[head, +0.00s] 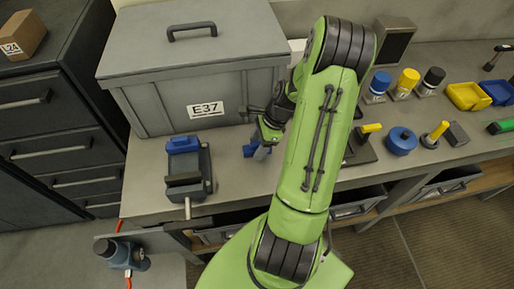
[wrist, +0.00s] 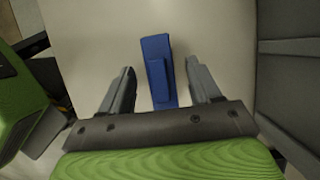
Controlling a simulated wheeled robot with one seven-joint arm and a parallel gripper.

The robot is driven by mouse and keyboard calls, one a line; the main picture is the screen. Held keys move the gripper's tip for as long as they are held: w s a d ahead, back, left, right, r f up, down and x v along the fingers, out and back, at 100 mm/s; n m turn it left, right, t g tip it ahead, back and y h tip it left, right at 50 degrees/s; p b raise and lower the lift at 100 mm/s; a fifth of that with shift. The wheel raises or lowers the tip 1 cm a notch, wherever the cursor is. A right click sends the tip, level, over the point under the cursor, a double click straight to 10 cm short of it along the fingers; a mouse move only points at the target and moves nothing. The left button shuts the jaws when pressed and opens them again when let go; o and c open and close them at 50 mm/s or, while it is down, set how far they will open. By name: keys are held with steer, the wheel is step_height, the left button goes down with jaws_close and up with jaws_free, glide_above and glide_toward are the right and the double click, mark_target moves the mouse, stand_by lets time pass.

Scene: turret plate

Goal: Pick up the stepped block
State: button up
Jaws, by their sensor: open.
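The stepped block (wrist: 156,62) is blue, with a raised step along its right side in the wrist view. It stands between the two dark fingers of my gripper (wrist: 160,78), with a gap on each side. Its near end reaches close to the gripper body. In the head view, a small part of the stepped block (head: 249,151) shows beside my gripper (head: 262,143), in front of the grey box. The arm and gripper partly hide that spot. My gripper is open and holds nothing.
A lidded grey box (head: 158,110) marked E37 stands close behind. A vise (head: 188,178) with a blue piece (head: 183,144) on it is at the left. Right of my arm are a blue round part (head: 401,141), a yellow-handled tool (head: 436,134) and yellow and blue bins (head: 468,96).

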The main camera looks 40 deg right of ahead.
steer(key=shift+w+a+f, duration=0.1)
steer(key=shift+w+f, duration=0.05)
steer(key=shift+f, duration=0.25)
steer(key=shift+r, duration=0.1)
steer(key=c, duration=1.1)
